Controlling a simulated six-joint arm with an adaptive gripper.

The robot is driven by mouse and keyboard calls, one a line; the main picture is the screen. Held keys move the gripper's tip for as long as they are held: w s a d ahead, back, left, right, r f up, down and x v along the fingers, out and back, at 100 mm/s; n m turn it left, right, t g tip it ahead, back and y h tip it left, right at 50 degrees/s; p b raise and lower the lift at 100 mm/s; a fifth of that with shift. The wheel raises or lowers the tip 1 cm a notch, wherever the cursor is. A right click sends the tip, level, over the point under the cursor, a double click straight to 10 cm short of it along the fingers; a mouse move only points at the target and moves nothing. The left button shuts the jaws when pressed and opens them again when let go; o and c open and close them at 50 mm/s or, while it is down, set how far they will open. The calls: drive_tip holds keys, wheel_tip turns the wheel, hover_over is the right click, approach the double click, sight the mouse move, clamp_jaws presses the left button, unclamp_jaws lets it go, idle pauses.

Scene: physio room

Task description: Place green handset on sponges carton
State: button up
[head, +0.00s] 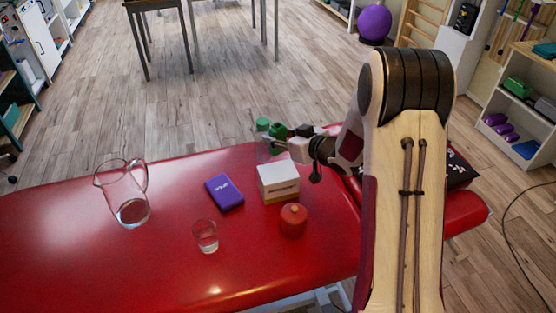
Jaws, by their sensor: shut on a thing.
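The sponges carton, a white box (279,181) with a yellowish lower edge, stands on the red couch in the head view, right of the middle. My gripper (280,142) is above and behind the carton, reaching in from the right. It is shut on the green handset (280,131), which shows as green parts at and behind the fingers. The handset is held above the couch, apart from the carton's top. The fingers hide part of it, so its exact tilt is hard to tell.
On the red couch (90,255) are a purple box (224,192), a red lidded pot (293,220) close in front of the carton, a small glass (206,236) and a glass jug (124,194). A dark cushion (460,170) lies at right. The couch's left part has free room.

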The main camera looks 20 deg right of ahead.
drive_tip(key=shift+f, duration=2.15)
drive_tip(key=shift+f, duration=1.9)
drive_tip(key=shift+f, duration=0.1)
drive_tip(key=o, duration=1.2)
drive_tip(key=shift+v, duration=0.9)
drive_tip(key=v, duration=1)
drive_tip(key=shift+s, duration=0.1)
